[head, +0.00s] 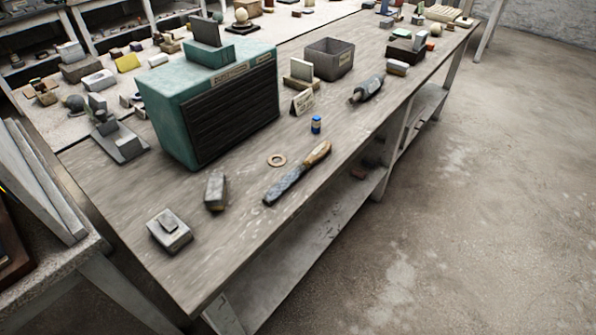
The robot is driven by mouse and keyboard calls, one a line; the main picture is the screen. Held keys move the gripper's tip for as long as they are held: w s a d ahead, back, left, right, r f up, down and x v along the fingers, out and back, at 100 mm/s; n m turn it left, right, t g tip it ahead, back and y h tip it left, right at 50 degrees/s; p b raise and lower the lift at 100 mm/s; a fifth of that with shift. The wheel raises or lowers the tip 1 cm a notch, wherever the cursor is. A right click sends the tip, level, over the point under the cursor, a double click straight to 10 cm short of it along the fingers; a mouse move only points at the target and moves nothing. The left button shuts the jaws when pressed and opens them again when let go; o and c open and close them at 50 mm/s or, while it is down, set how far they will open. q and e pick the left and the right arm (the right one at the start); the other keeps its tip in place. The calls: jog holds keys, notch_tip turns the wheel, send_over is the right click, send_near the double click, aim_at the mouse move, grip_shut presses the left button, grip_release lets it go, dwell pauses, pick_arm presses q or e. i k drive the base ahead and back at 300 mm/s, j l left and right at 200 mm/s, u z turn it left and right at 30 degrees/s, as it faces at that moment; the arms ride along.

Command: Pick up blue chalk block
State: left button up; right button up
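Another small bluish item (385,8) stands at the table's far end, too small to make out. Neither of my grippers is in view.
A wooden-handled tool (298,173), a ring (276,160) and a small sign (302,102) lie or stand near the blue piece. A large teal box (165,120) stands behind. Grey blocks (169,231) sit at the near end. The floor (470,220) at right is clear.

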aim_at(315, 121)
jog(key=i+l, duration=0.25)
jog(key=i+l+u, duration=0.35)
jog(key=i+l, duration=0.15)
jog(key=l, duration=0.15)
jog(key=i+l+u, duration=0.2)
jog(key=l, duration=0.2)
